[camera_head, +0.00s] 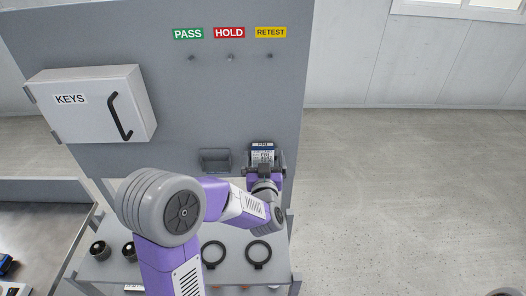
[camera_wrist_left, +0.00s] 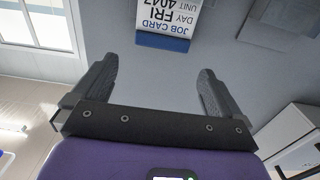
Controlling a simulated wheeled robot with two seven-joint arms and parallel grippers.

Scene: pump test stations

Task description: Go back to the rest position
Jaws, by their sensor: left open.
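My left arm reaches across the lower middle of the head view to the grey upright panel (camera_head: 215,95). My left gripper (camera_head: 264,168) is at the panel's lower right, in front of a white job card with a blue band (camera_head: 262,151). In the left wrist view the gripper (camera_wrist_left: 155,72) is open, with nothing between its fingers. The job card (camera_wrist_left: 167,20) shows upside down there, just beyond the fingertips and apart from them. The gripper hides the card's lower part in the head view. My right gripper is not in view.
A KEYS cabinet (camera_head: 92,104) juts out at left. PASS, HOLD and RETEST labels (camera_head: 229,33) sit above small pegs. A dark pocket (camera_head: 215,161) is left of the card. Below, a shelf holds black rings (camera_head: 259,254) and round parts (camera_head: 98,250). Open floor (camera_head: 410,180) lies right.

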